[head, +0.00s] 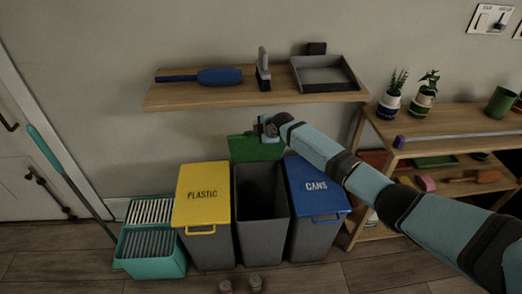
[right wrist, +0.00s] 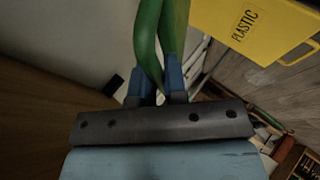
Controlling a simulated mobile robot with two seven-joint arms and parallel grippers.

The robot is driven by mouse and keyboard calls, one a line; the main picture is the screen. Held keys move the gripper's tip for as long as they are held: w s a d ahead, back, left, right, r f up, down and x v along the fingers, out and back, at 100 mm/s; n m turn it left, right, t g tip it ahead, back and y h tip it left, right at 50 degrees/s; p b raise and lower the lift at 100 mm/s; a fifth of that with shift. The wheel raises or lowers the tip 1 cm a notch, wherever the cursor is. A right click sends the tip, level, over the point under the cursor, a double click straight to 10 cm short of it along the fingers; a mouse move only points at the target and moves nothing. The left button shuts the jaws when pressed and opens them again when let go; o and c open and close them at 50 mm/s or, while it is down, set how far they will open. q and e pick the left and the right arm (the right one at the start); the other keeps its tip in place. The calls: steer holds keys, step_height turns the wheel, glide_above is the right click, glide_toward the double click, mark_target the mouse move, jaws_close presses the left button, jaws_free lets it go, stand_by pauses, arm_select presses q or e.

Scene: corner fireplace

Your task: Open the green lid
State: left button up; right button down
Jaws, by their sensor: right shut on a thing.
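The green lid (head: 255,149) is raised at the back of the middle grey bin (head: 262,205), standing steeply up behind its opening. The bin's dark inside shows. My right gripper (head: 267,127) is at the lid's upper edge, under the wall shelf. In the right wrist view its two blue fingers (right wrist: 158,88) are shut on the green handle (right wrist: 150,35) of the lid. The wrist hides part of the lid's top. My left gripper is not in view.
A yellow plastic lid (head: 203,196) and a blue cans lid (head: 316,187) lie closed on either side. A wooden shelf (head: 180,97) with a brush and dustpan hangs just above my gripper. A teal mop bucket (head: 150,265) stands left. Small items lie on the floor in front.

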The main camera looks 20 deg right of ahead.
steer(key=shift+w+d+r+b, duration=0.15)
steer(key=shift+w+r+b, duration=0.15)
steer(key=shift+w, duration=0.3)
steer(key=shift+w+d+r+b, duration=0.15)
steer(key=shift+w+r, duration=0.1)
steer(key=shift+w, duration=0.3)
steer(key=c, duration=1.2)
jaws_free()
steer(key=shift+a, duration=0.1)
steer(key=shift+r, duration=0.15)
